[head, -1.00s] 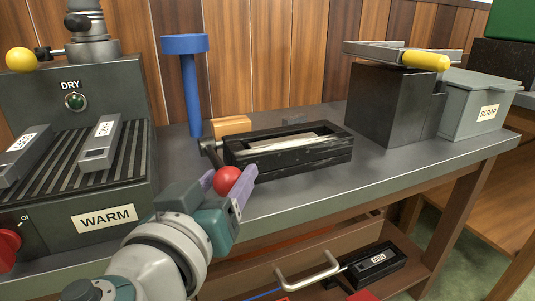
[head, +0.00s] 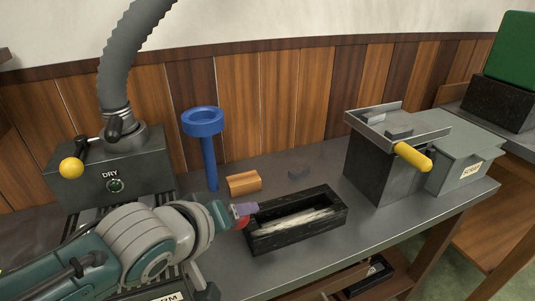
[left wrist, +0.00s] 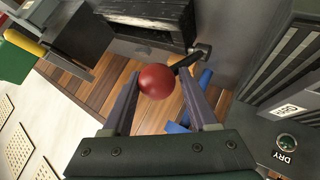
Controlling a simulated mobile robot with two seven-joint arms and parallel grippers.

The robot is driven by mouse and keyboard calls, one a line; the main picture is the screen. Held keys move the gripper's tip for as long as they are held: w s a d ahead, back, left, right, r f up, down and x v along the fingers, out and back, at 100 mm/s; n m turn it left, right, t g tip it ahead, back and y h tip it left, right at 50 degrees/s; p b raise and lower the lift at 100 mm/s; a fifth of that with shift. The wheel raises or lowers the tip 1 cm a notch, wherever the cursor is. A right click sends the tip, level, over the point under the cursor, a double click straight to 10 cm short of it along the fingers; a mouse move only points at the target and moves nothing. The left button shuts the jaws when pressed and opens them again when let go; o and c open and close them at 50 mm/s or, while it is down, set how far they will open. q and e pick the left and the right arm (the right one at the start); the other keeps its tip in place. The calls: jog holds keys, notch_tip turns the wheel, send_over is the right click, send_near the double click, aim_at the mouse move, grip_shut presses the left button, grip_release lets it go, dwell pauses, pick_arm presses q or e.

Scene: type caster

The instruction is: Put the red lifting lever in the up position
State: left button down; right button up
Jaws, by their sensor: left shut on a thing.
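The red ball knob (head: 242,223) of the lifting lever sits at the left end of a black open-topped box (head: 340,208), partly hidden by my gripper. My left gripper (head: 245,210) is shut on this knob, with its purple fingers on either side. In the left wrist view the red knob (left wrist: 157,81) lies between the two fingers. A short dark lever arm (left wrist: 187,61) runs from the knob to a pivot by the box. My right gripper is not in view.
A blue funnel-topped stand (head: 208,150) and a wooden block (head: 244,183) stand behind the box. A dark stand with a yellow handle (head: 412,156) and a grey SCRAP bin (head: 455,170) are on the right.

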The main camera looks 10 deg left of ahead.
pick_arm(q)
jog(key=shift+w+r+p, duration=0.35)
jog(key=shift+r, duration=0.1)
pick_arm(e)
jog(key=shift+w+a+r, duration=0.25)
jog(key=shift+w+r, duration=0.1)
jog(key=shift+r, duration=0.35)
pick_arm(q)
jog(key=c, duration=0.6)
grip_release()
jog(key=o, duration=0.3)
jog(key=shift+w, duration=0.1)
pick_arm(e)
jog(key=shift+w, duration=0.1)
pick_arm(q)
jog(key=shift+f, duration=0.1)
jog(key=p+v, duration=0.3)
jog(key=v, duration=0.7)
jog(key=shift+p, duration=0.4)
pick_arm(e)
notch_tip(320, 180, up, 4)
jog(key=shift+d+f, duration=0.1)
